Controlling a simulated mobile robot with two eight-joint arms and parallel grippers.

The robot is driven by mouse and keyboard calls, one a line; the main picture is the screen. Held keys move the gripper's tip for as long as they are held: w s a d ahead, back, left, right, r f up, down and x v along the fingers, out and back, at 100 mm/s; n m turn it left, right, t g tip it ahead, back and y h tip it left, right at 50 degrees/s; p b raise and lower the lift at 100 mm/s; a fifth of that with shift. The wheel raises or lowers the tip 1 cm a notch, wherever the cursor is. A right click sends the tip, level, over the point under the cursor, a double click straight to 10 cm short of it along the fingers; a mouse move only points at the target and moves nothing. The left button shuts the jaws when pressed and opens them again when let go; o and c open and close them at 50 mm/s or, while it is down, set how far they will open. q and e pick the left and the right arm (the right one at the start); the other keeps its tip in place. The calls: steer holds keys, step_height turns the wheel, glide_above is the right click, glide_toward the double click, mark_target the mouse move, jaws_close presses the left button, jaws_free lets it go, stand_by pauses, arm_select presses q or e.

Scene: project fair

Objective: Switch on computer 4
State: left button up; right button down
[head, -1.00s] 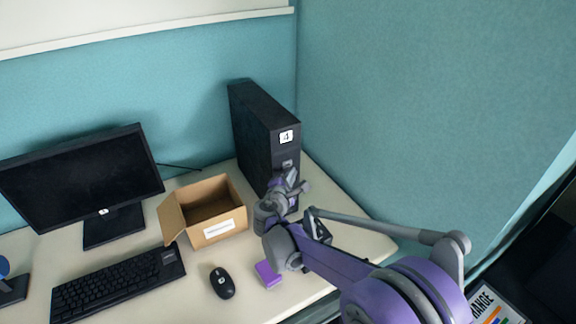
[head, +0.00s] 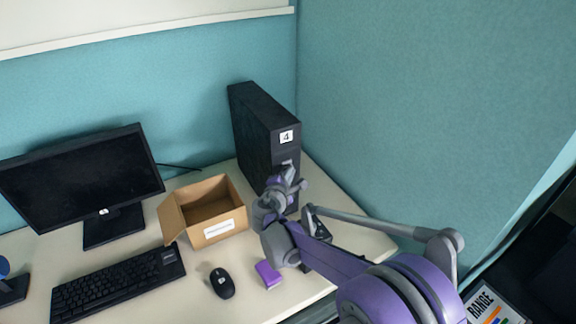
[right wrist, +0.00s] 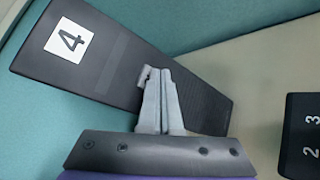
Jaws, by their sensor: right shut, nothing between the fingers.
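Computer 4 is a black tower (head: 258,126) standing upright at the back right of the desk in the head view, with a white label "4" on its front. Its front also fills the upper left of the right wrist view (right wrist: 112,62). My right gripper (head: 293,172) is at the tower's front, below the label. In the right wrist view its fingers (right wrist: 158,75) are closed together and empty, in front of the tower face. I cannot tell whether the tips touch it. The fingers hide part of the front, and no power button can be made out. My left gripper is not in view.
An open cardboard box (head: 218,229) stands left of the tower. A monitor (head: 80,180), keyboard (head: 118,284), mouse (head: 222,283) and purple block (head: 268,273) are on the desk. A dark numbered object (right wrist: 302,135) shows at the wrist view's right edge. Teal partitions (head: 400,110) close off the back and right.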

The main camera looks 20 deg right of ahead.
steer(key=shift+w, duration=0.45)
stand_by(0.6)
steer(key=shift+s, duration=0.95)
steer(key=shift+s+d, duration=0.25)
steer(key=shift+s, duration=1.25)
steer(key=shift+s+d, duration=0.2)
steer(key=shift+s, duration=1.25)
steer(key=shift+d, duration=0.1)
